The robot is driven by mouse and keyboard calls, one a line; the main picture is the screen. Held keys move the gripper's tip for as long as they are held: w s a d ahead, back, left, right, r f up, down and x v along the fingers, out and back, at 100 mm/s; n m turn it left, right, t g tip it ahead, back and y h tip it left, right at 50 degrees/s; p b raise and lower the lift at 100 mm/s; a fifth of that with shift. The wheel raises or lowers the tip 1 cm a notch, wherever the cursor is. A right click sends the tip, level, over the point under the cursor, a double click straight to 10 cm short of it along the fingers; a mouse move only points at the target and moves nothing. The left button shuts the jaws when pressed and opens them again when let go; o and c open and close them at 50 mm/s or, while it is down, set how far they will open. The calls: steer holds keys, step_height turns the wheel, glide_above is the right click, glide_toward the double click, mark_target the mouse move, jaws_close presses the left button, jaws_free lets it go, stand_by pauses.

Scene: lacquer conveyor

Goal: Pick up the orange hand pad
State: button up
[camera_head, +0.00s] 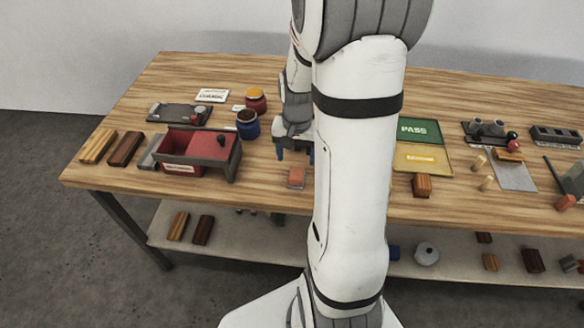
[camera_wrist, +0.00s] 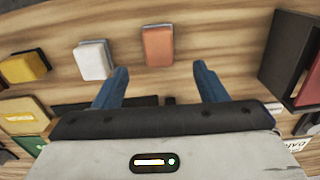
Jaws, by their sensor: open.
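The orange hand pad (camera_wrist: 158,46) is a small block lying flat on the wooden table, between and beyond my open fingertips in the wrist view. In the head view the orange pad (camera_head: 296,177) lies near the table's front edge, just left of my arm. My gripper (camera_head: 294,150) is above the table behind the pad, with its blue fingers pointing down. In the wrist view my gripper (camera_wrist: 160,78) is open and empty, its two blue fingers apart. A white pad (camera_wrist: 95,60) lies beside the orange one in the wrist view; my arm hides it in the head view.
A red and dark box (camera_head: 200,152) stands left of the pad, with blue (camera_head: 247,123) and red (camera_head: 256,100) jars behind it. Green (camera_head: 418,130) and yellow (camera_head: 421,158) mats lie right of my arm, with a brown block (camera_head: 422,185) at the yellow mat's front.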

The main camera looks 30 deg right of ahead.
mark_target(297, 173)
steer(key=f, duration=0.5)
steer(key=f+p, duration=0.1)
steer(key=f, duration=0.1)
steer(key=shift+s+f, duration=0.15)
steer(key=shift+s, duration=0.1)
steer(key=shift+c, duration=0.5)
steer(key=shift+a, duration=0.1)
steer(key=c, duration=1)
steer(key=shift+o, duration=0.2)
step_height(297, 173, up, 10)
steer(key=shift+r+b, duration=0.1)
steer(key=shift+b, duration=0.25)
